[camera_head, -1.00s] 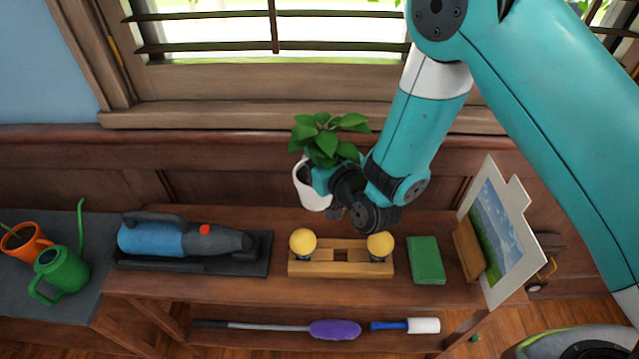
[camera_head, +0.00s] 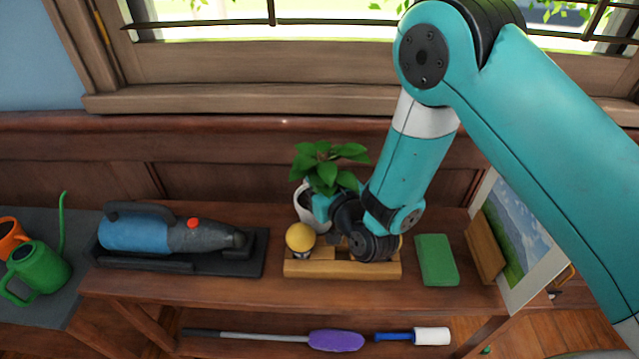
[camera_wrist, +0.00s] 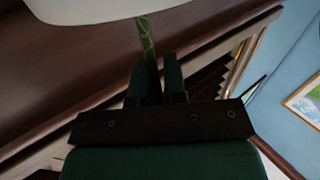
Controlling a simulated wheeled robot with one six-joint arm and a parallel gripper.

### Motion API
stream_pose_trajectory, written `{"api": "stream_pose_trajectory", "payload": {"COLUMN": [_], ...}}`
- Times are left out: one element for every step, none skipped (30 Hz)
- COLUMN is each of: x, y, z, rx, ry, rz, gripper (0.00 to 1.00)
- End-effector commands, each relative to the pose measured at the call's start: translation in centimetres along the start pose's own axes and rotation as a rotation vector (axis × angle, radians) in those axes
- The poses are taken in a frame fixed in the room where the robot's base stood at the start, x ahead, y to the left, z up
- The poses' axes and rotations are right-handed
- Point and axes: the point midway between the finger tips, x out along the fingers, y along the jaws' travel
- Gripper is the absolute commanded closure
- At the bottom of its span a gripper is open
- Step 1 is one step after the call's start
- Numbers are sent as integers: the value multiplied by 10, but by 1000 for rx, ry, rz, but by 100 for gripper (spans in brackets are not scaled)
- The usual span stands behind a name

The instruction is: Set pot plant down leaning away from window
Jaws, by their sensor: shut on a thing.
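The pot plant, with green leaves (camera_head: 330,168) and a white pot (camera_head: 304,208), is at the back of the wooden table, in front of the window (camera_head: 250,60). The pot looks near upright; its lean towards or away from the window is hard to judge. My gripper (camera_head: 324,207) is shut on the pot plant from its right side. The pot's base is partly hidden, so I cannot tell if it touches the table top. The wrist view shows the fingers (camera_wrist: 160,82) close together and a pale curved surface (camera_wrist: 100,8) above them.
Bare table shows between vacuum and pot.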

Motion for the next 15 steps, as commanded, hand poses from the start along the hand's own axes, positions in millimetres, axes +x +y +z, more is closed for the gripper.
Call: {"api": "stream_pose_trajectory", "payload": {"x": [2, 2, 2, 2, 2, 2, 2, 2, 2, 2, 1, 1, 1, 1, 1], "y": [0, 0, -1, -1, -1, 0, 0, 0, 0, 0, 0, 0, 0, 0, 0], "z": [1, 0, -1, -1, -1, -1, -1, -1, 1, 2, 3, 4, 5, 4, 4], "rx": [-1, -1, -1, -1, -1, -1, -1, -1, 0, 0, 0, 0, 0, 0, 0], "ry": [7, 6, 6, 6, 6, 6, 6, 6, 6, 6, 6, 6, 2, 1, 1], "rz": [1, 0, 0, 0, 0, 0, 0, 0, 1, 1, 1, 1, 0, 0, 0], "gripper": [100, 100, 100, 100, 100, 100, 100, 100, 100, 100, 100, 100, 86, 79, 69]}}
